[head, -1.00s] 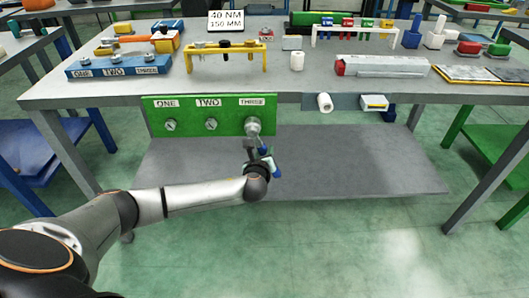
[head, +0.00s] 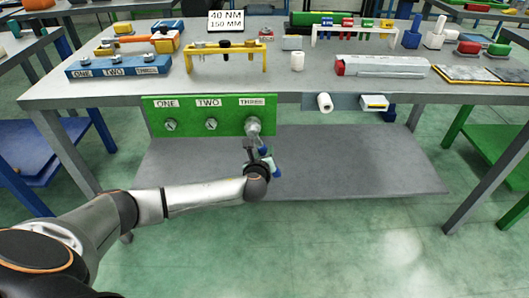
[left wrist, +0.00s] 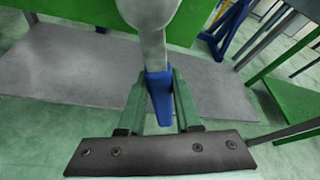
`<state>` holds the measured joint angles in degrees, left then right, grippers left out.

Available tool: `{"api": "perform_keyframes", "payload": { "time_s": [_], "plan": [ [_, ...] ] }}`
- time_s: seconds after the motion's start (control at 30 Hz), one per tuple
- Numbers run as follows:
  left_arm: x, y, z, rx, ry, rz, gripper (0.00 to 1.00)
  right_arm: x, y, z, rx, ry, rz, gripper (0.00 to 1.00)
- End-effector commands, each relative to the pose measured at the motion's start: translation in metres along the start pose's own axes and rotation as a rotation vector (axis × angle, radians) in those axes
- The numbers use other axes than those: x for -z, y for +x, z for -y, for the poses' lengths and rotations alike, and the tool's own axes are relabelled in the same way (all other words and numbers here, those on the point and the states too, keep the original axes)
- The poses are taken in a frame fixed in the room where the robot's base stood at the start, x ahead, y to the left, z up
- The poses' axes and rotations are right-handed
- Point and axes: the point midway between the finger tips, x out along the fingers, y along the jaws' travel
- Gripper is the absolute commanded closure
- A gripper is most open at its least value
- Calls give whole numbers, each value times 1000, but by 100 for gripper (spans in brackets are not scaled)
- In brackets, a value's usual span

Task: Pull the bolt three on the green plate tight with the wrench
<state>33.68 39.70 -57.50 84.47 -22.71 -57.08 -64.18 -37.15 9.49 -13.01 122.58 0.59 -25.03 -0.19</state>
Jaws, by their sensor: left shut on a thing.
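The green plate (head: 190,118) hangs on the front of the workbench, with labels ONE, TWO and THREE. Bolt one (head: 171,125) and bolt two (head: 211,124) show bare on it. The wrench (head: 254,128) has its silver head over the place under the THREE label, and hides bolt three. My left gripper (head: 260,156) is below the plate. In the left wrist view its green fingers (left wrist: 160,105) are shut on the blue handle of the wrench (left wrist: 159,90), whose silver shaft rises toward the plate. My right gripper is not in view.
A grey lower shelf (head: 340,160) lies below and behind the gripper. The tabletop (head: 120,90) holds a blue block (head: 118,67) labelled ONE, TWO, THREE, a yellow rack (head: 228,60) and a sign (head: 226,21) reading 40 NM, 150 MM. A white roll (head: 325,102) hangs right of the plate.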

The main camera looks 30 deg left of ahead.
Motion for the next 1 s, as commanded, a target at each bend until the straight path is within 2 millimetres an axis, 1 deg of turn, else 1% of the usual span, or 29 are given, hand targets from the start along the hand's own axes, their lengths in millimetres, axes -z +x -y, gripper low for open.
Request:
{"api": "perform_keyframes", "payload": {
  "time_s": [0.63, 1.0],
  "plan": [
    [-1, 0, 1, 0, 3, 1, 100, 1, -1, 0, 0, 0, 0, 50],
    [-3, -1, -4, -26, 65, 1, 100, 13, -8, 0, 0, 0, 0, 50]
  ]
}}
